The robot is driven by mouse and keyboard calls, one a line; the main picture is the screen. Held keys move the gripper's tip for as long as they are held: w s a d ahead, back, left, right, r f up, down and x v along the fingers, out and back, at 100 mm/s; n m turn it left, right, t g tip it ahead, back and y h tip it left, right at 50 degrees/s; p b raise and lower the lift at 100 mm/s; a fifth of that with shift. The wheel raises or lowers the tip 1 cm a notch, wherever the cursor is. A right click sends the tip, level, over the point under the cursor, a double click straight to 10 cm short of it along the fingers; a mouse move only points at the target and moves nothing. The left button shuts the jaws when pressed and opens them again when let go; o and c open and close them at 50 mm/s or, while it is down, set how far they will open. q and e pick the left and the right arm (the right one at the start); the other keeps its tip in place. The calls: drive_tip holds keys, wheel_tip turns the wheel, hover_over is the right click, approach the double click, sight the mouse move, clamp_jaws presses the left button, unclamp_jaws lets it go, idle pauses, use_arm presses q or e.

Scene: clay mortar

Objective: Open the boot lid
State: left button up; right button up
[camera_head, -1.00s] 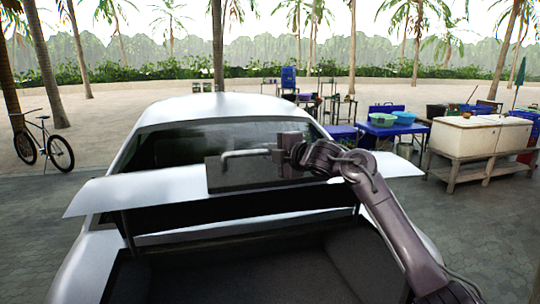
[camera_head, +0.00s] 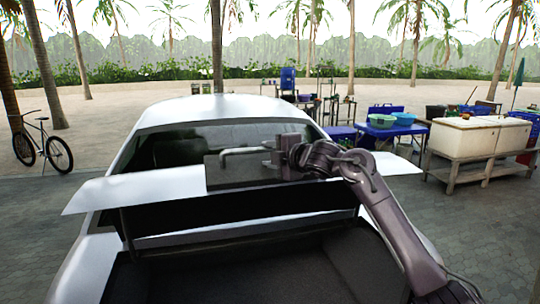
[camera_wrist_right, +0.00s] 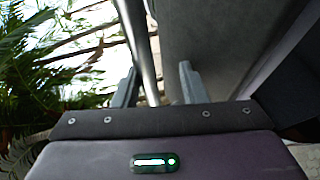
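The silver car's boot lid (camera_head: 140,187) stands raised in the head view, its edge nearly level across the rear window, with the dark boot (camera_head: 240,268) exposed below. A grey bar handle (camera_head: 240,152) sits on the lid's dark middle panel (camera_head: 228,175). My right gripper (camera_head: 272,153) is at the right end of this handle. In the right wrist view the metal bar (camera_wrist_right: 142,45) runs between my two spread fingers, closer to the left finger, with a gap to the right one. My left gripper is not in view.
My right arm reaches over the boot's right side. A white cabinet on a wooden stand (camera_head: 480,140) and blue tables (camera_head: 390,128) stand at the right. A bicycle (camera_head: 42,142) leans at the left. Paved ground beside the car is clear.

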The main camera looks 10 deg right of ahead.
idle(0.3)
drive_tip(key=shift+s+f, duration=0.1)
drive_tip(key=shift+s, duration=0.05)
drive_tip(key=b+v, duration=0.4)
drive_tip(key=v, duration=0.3)
drive_tip(key=shift+s+r, duration=0.15)
drive_tip(key=shift+r, duration=0.1)
drive_tip(key=shift+d, duration=0.1)
